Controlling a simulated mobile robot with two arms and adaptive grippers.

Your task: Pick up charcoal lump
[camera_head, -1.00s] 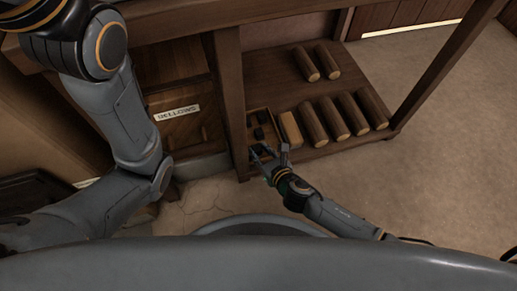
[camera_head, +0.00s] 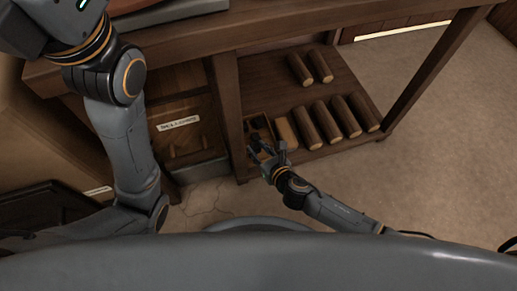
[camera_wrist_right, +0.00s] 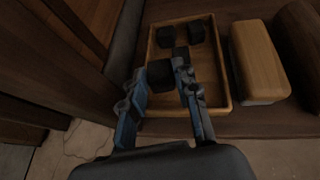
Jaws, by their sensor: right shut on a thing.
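In the right wrist view a dark charcoal lump (camera_wrist_right: 160,76) sits between the two fingers of my right gripper (camera_wrist_right: 160,84), which is shut on it. The held lump is over the near part of a shallow wooden tray (camera_wrist_right: 222,80); I cannot tell whether it touches the tray floor. Two more dark lumps lie at the tray's far end, one on the left (camera_wrist_right: 166,37) and one on the right (camera_wrist_right: 195,32). In the head view my right gripper (camera_head: 266,155) is at the tray's front and hides part of it. My left gripper is out of view.
A pale wooden block (camera_head: 286,131) stands right of the tray, then several logs (camera_head: 326,122) on the low shelf (camera_head: 262,84). A table post (camera_head: 229,115) rises close to the left. A labelled drawer (camera_head: 182,137) is further left. Open floor (camera_head: 450,110) lies right.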

